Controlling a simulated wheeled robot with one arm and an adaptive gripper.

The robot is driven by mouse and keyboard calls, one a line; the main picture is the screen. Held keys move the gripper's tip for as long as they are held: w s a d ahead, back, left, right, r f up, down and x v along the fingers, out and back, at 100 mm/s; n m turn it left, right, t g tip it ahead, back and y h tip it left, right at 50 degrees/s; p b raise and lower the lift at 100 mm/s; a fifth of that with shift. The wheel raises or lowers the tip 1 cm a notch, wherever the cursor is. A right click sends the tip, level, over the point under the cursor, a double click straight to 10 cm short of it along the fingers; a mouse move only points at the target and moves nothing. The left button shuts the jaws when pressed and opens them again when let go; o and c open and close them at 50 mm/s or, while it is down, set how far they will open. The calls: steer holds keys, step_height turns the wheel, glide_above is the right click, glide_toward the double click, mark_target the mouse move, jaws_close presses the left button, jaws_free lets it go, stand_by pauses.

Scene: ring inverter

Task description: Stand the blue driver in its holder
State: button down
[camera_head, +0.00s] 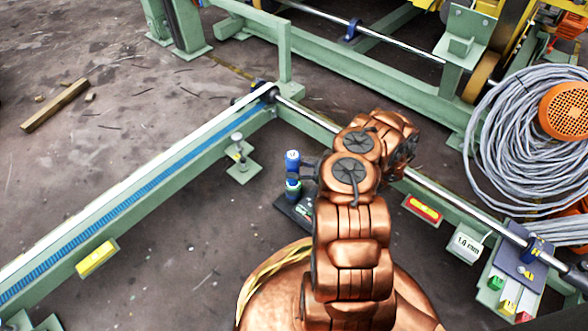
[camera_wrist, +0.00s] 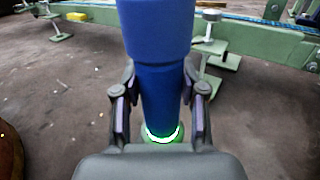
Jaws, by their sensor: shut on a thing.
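The blue driver (camera_head: 292,158) stands about upright left of my copper arm in the head view. It also fills the upper middle of the wrist view (camera_wrist: 156,35). My gripper (camera_head: 302,172) is shut on it, with one dark finger on each side in the wrist view (camera_wrist: 160,90). A green collar with a bright white ring (camera_wrist: 164,136) shows at the driver's lower end. A dark base plate (camera_head: 284,206) lies below it, partly hidden by my arm; I take it for the holder. I cannot tell whether the driver is seated or only above it.
A green rail with a blue strip (camera_head: 130,205) runs along the left. A steel shaft (camera_head: 455,203) crosses behind my arm. A small green pedestal (camera_head: 242,170) stands just left of the driver. A grey cable coil (camera_head: 520,125) lies at right. Floor at left is mostly clear.

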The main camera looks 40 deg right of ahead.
mark_target(294, 154)
steer(key=shift+f, duration=0.1)
stand_by(0.4)
steer(key=c, duration=0.6)
jaws_free()
steer(key=shift+f, duration=0.1)
steer(key=shift+r, duration=5.05)
